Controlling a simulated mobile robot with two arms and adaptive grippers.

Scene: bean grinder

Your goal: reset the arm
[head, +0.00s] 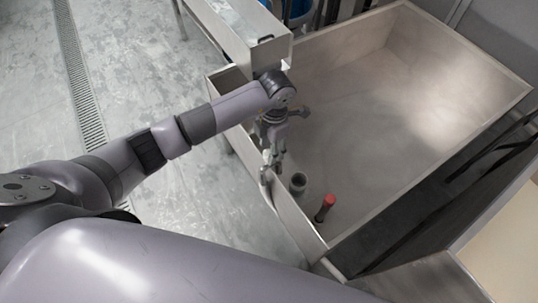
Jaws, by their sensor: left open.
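My left arm reaches in from the left, and my left gripper (272,163) points down at the near left wall of a large metal bin (385,105). The gripper is open, and I see nothing held between its fingers. A red-topped dark object (325,207) stands further right, near the bin's front corner. My right gripper does not show.
A metal box-like channel (262,38) meets the bin's upper left side. The rest of the bin floor is bare. A pale surface (505,245) lies at the lower right. The floor at left, with a drain grate (80,80), is clear.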

